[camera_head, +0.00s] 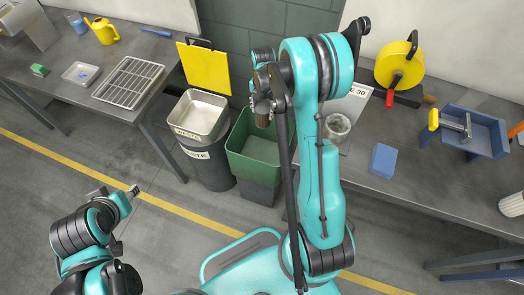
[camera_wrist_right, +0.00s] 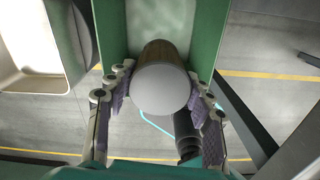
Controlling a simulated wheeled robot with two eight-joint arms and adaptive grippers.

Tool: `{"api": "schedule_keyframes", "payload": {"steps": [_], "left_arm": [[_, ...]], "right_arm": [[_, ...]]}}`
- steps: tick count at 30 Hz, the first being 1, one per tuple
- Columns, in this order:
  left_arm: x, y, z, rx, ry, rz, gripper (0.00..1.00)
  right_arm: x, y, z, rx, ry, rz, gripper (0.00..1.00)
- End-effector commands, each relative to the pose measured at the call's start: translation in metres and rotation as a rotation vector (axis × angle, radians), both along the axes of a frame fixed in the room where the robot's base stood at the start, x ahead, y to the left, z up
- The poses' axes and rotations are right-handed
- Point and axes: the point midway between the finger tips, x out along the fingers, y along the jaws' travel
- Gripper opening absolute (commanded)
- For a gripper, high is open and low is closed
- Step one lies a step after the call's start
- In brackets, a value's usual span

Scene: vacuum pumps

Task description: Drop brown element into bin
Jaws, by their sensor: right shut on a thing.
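My right gripper (camera_head: 262,100) is shut on the brown element (camera_head: 262,119), over the green bin (camera_head: 240,160). In the right wrist view the element (camera_wrist_right: 162,88) shows a round grey end and a brown side, between the two padded fingers of the gripper (camera_wrist_right: 160,98). The green bin's wall (camera_wrist_right: 108,28) shows behind it, with the element over the opening. My right arm hides part of the bin in the head view. My left gripper (camera_head: 132,191) is over the floor at the lower left, away from the element; its fingers are too small to read.
The left table holds a wire rack (camera_head: 130,80). The right table holds a glass jar (camera_head: 338,126), a blue block (camera_head: 383,160) and a blue tray (camera_head: 485,130).

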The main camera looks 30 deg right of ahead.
Motion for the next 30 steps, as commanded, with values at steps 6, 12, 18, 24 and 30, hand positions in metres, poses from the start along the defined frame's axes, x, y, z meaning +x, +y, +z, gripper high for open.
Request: {"api": "schedule_keyframes", "payload": {"steps": [6,12,18,24,30], "left_arm": [[0.000,0.000,-0.002,0.000,0.000,0.000,0.40],[0.000,0.000,-0.012,0.000,0.000,0.000,0.40],[0.000,0.000,-0.028,0.000,0.000,0.000,0.40],[0.000,0.000,-0.039,0.000,0.000,0.000,0.40],[0.000,0.000,-0.040,0.000,0.000,0.000,0.40]], "right_arm": [[0.003,-0.012,-0.006,0.000,0.000,0.157,0.06],[0.003,-0.012,-0.020,0.000,0.000,0.166,0.06],[0.003,-0.012,-0.045,0.000,0.000,0.165,0.06],[0.003,-0.012,-0.063,0.000,0.000,0.164,0.06],[0.003,-0.012,-0.065,0.000,0.000,0.164,0.06]]}}
